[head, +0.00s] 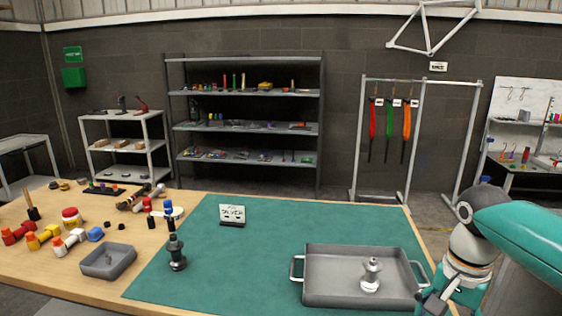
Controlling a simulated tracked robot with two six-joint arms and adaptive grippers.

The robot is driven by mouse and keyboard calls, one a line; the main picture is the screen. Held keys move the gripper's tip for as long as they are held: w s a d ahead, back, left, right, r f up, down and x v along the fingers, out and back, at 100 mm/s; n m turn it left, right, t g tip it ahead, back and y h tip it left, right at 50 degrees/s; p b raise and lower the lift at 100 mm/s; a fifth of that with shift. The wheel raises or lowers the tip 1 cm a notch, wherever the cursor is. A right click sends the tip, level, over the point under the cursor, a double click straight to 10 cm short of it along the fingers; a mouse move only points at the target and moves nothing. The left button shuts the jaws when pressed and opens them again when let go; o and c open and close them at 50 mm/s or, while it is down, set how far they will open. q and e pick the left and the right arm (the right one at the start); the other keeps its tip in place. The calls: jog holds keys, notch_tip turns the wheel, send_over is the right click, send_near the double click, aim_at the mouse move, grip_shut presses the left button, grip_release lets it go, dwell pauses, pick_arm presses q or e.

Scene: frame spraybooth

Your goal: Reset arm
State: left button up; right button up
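My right arm comes in from the right, and its gripper (436,301) is at the bottom edge beside the right end of a grey tray (325,290). The gripper is partly cut off, so its opening does not show clearly. The tray has two side handles and sits on a green mat (215,280). A silver stepped part (370,276) stands upright in the tray. My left gripper is not in view.
A dark upright part (177,252) and a small sign (232,214) stand on the mat. Coloured bottles (45,236), a small grey tray (107,262) and other small items are on the wooden table at left. The middle of the mat is clear.

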jog(key=s+a+f+n+g+y, duration=0.1)
jog(key=s+a+f+g, duration=0.2)
jog(key=f, duration=0.9)
jog(key=s+a+f+n+g, duration=0.15)
jog(key=a+f, duration=0.25)
jog(key=f, duration=0.7)
jog(key=s+a+f+n+y, duration=0.2)
jog(key=s+a+f, duration=0.45)
jog(key=f, duration=0.25)
jog(key=s+a+f+n+y, duration=0.1)
jog(key=s+a+f+n, duration=0.1)
jog(key=s+a+f, duration=0.45)
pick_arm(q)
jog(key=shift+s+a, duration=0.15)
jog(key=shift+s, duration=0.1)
pick_arm(e)
jog(key=w+f+t, duration=0.1)
jog(key=w+f+n+t, duration=0.1)
jog(key=w+t, duration=0.1)
jog(key=w+d+f+n+t, duration=0.1)
jog(key=t, duration=0.1)
jog(key=shift+w+d+f+n, duration=0.1)
jog(key=shift+w+f+n, duration=0.1)
jog(key=shift+f+n, duration=0.1)
